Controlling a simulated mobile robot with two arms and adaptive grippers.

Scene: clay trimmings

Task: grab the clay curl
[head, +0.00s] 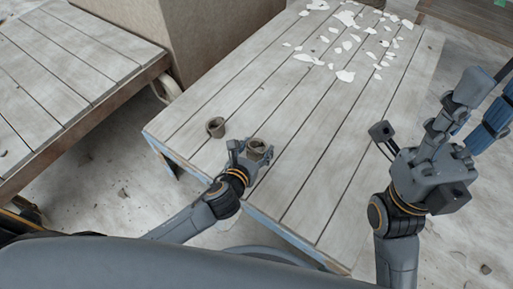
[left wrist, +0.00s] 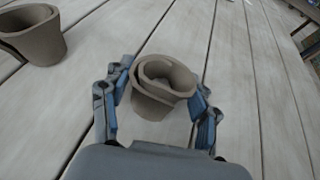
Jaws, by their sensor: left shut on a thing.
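A grey-brown rolled clay curl (head: 257,150) stands near the front left part of the slatted table. It also shows in the left wrist view (left wrist: 160,85), with a spiral edge on top. My left gripper (head: 251,152) is shut on it, one blue-padded finger on each side. In the left wrist view, my left gripper's fingers (left wrist: 160,97) press on its sides. A second, similar clay piece (head: 215,127) stands on the table to the left, and in the left wrist view (left wrist: 35,38) at top left. My right gripper (head: 490,92) is raised at the right, fingers apart and empty.
The wooden table (head: 310,195) is bare around the clay pieces. Many white flakes (head: 345,75) lie scattered at its far end. Another slatted platform (head: 60,75) stands at the left, beside a beige block (head: 205,45).

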